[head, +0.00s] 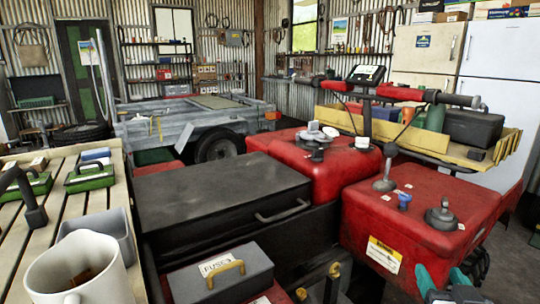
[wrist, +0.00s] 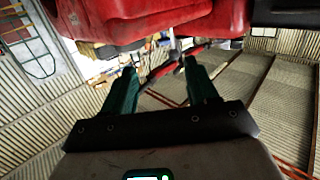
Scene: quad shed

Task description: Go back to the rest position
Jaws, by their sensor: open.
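My gripper (wrist: 160,84) shows in the wrist view with its two teal fingers apart and nothing between them. In the head view my gripper (head: 450,283) is at the bottom right corner, partly cut off by the frame edge. It is in front of the red tank (head: 440,199), close to its near lower side; I cannot tell whether they touch. The red body also fills the top of the wrist view (wrist: 150,22).
A slatted bench (head: 15,225) with a white mug (head: 80,272) stands at the left. A black box (head: 220,195) and a grey fuse box (head: 220,278) are in the middle. White fridges (head: 500,60) stand behind. Grey floor (head: 490,240) shows at right.

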